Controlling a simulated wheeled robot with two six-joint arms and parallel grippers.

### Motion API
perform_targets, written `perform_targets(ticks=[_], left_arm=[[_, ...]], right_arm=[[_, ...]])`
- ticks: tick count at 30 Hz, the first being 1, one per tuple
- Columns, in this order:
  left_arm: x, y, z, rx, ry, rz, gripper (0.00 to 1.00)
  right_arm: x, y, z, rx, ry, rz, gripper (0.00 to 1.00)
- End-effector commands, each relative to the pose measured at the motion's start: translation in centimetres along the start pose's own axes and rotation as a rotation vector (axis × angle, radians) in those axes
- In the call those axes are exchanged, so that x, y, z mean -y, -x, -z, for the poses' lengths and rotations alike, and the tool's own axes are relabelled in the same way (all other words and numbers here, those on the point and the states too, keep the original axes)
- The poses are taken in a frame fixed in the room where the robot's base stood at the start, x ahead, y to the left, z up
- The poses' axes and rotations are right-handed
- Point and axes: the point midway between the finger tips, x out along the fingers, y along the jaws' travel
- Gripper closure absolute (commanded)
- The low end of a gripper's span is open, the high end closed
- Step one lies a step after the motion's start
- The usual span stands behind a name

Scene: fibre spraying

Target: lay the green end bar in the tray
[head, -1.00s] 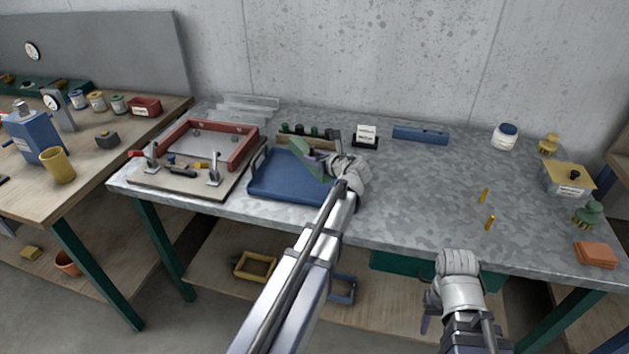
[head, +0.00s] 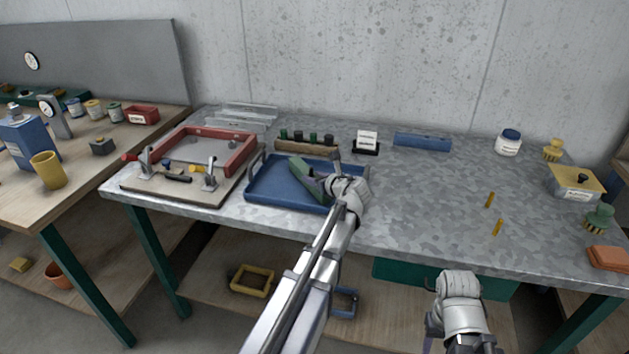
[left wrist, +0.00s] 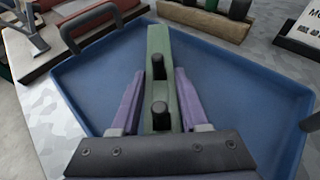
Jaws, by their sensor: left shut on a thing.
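The green end bar (head: 301,172) is held over the blue tray (head: 270,186), pointing toward the tray's back edge. My left gripper (head: 318,184) is shut on it, its purple fingers on both sides of the bar. In the left wrist view the bar (left wrist: 161,60) lies between the fingers (left wrist: 160,98), with dark pegs on it, and the tray floor (left wrist: 100,82) spreads around below. I cannot tell whether the bar touches the tray floor. My right gripper (head: 430,328) hangs in front of the table, partly hidden by its wrist; its jaws are unclear.
A red frame on a clamp board (head: 130,180) stands left of the tray. A wooden rack (head: 292,146) with several dark-topped pegs stands just behind it, beside a small label stand (head: 366,143). A blue bar (head: 422,142) lies further right. The table's middle right is mostly clear.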

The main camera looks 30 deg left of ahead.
Motion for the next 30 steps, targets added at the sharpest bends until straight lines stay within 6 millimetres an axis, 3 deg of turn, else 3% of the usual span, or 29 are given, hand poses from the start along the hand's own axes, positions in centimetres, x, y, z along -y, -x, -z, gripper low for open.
perform_targets(ticks=[5, 6, 13, 23, 30], left_arm=[[0.0, -0.1, 0.3, 0.002, -0.001, 0.000, 1.00], [0.0, -0.1, 0.2, 0.000, 0.000, 0.000, 0.52], [0.0, -0.1, 0.2, 0.000, 0.000, 0.000, 0.26], [0.0, 0.1, -0.2, 0.000, 0.000, 0.000, 0.25], [-0.1, 4.5, -0.3, 0.000, -0.002, 0.003, 0.25]], right_arm=[[0.0, -0.4, 0.0, 0.000, 0.000, 0.000, 0.49], [0.0, -0.2, 0.0, 0.000, 0.000, 0.000, 0.49], [0.0, -0.2, 0.0, 0.000, 0.000, 0.000, 0.49], [0.0, 0.3, 0.0, 0.000, 0.000, 0.000, 0.49], [-0.2, 2.1, -0.1, 0.000, 0.000, 0.000, 0.49]])
